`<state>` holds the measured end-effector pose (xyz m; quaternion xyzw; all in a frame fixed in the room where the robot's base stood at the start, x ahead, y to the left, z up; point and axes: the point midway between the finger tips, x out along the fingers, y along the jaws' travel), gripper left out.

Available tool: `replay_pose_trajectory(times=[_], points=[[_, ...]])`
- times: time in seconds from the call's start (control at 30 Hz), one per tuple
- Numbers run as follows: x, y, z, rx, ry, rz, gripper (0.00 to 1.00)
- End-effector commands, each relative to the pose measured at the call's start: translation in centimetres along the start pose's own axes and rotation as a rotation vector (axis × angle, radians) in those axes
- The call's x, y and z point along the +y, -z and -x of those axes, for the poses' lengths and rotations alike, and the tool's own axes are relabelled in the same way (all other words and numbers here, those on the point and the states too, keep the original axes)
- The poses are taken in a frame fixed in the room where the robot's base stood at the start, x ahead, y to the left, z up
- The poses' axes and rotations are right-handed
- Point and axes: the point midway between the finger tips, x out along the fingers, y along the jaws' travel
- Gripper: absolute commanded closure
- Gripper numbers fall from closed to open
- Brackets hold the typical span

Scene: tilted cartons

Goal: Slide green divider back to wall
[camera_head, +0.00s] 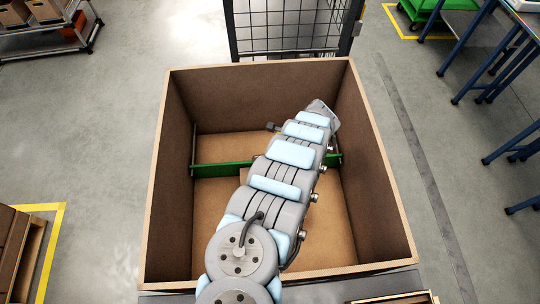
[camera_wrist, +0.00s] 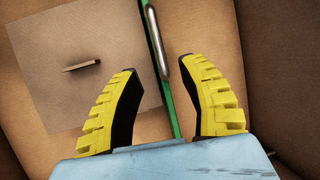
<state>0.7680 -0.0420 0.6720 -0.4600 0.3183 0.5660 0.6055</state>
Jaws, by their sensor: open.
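The green divider (camera_head: 222,169) stands across the inside of a large open brown carton (camera_head: 158,200), about midway between its far and near walls. My arm hides its middle in the head view. In the wrist view the green divider (camera_wrist: 172,108) runs between the fingers of my gripper (camera_wrist: 158,65), with a grey metal bar (camera_wrist: 156,42) along it. My gripper is open, with one yellow finger with a black pad on each side of the divider. A gap shows between the left pad and the divider; the right gap is narrower.
A lighter square panel (camera_wrist: 60,60) with a small tab or slot (camera_wrist: 82,66) lies in the carton, left of the divider in the wrist view. The carton's high walls surround my arm. The carton floor (camera_head: 215,230) on the near side looks bare. A mesh cage (camera_head: 290,30) stands behind the carton.

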Motion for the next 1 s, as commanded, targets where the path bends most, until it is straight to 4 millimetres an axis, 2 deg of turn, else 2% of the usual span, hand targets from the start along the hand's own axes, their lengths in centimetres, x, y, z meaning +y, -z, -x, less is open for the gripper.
replay_pose_trajectory(times=[0.1,0.5,0.7,1.0], points=[[0.4,0.2,-1.9,-0.001,-0.005,-0.002,0.59],[0.2,0.3,-6.4,0.001,-0.001,-0.001,0.59],[0.1,0.0,-7.3,-0.001,-0.001,-0.001,0.59],[0.1,0.0,-7.3,-0.001,-0.001,-0.002,0.59]])
